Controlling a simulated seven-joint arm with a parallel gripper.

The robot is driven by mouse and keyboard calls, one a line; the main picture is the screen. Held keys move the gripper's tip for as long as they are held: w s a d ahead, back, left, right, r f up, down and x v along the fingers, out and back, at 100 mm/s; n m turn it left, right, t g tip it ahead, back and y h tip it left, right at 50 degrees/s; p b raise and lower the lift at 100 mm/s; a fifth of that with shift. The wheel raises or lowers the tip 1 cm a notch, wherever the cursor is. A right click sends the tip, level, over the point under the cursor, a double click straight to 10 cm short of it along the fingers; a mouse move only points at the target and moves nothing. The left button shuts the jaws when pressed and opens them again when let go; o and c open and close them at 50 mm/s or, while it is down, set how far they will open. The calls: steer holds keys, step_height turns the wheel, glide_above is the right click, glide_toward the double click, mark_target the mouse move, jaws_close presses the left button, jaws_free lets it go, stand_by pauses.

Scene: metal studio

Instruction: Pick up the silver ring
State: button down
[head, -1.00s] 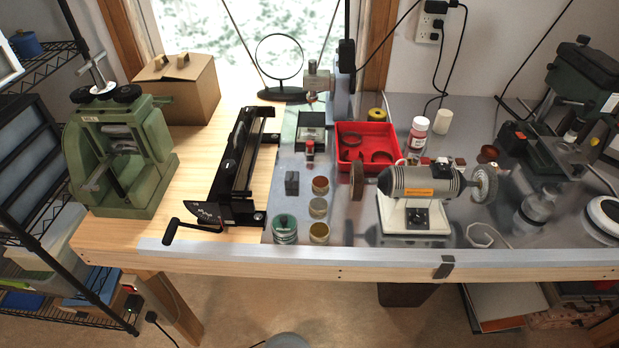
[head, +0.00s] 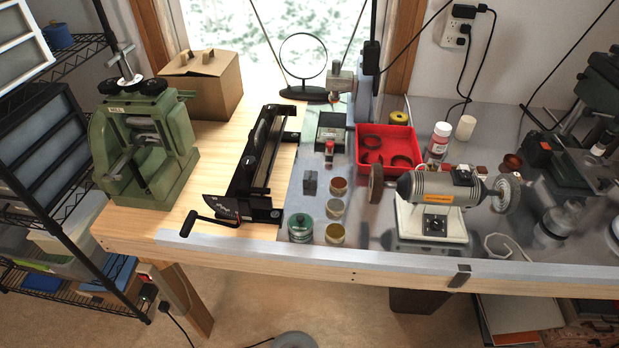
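I cannot make out a clearly silver finger ring. A pale, angular open loop (head: 500,247) lies on the metal bench top, right of the bench grinder's base; I cannot tell whether it is the silver ring. Several reddish-brown curved pieces, ring-like, lie in the red tray (head: 362,170) behind the grinder. My gripper is not in view, so I cannot see its state.
The bench grinder (head: 430,190) stands right of centre. Small round tins (head: 335,233) and a teal-lidded jar (head: 301,228) stand near the front edge. A black shear (head: 250,175) and a green rolling mill (head: 150,150) stand left. A white-capped bottle (head: 438,141) stands behind the grinder.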

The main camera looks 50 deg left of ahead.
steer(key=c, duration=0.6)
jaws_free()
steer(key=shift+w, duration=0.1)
